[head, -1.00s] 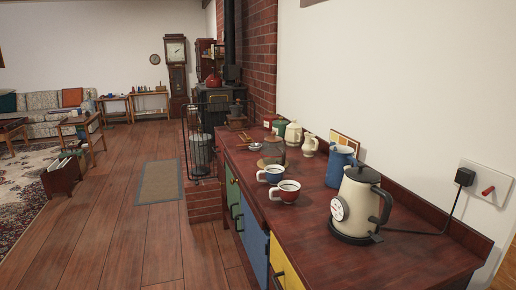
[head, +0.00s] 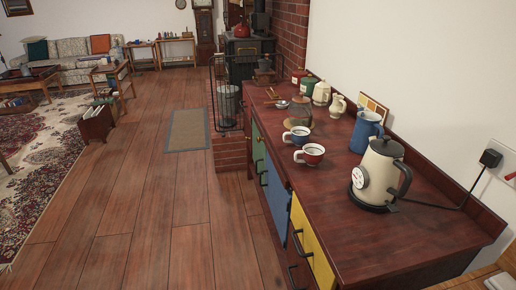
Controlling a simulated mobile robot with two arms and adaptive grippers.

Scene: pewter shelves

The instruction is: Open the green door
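The green door (head: 258,148) is at the far end of the dark red wooden cabinet's front, seen at a steep angle. It looks closed, beyond the blue door (head: 277,203). A small handle shows near its edge, but details are too small to tell. The yellow door (head: 312,247) is nearest, with dark handles by it. Neither of my grippers is in view.
A black fire guard (head: 228,100) stands on bricks beyond the cabinet. The wooden floor (head: 190,225) left of it is clear.

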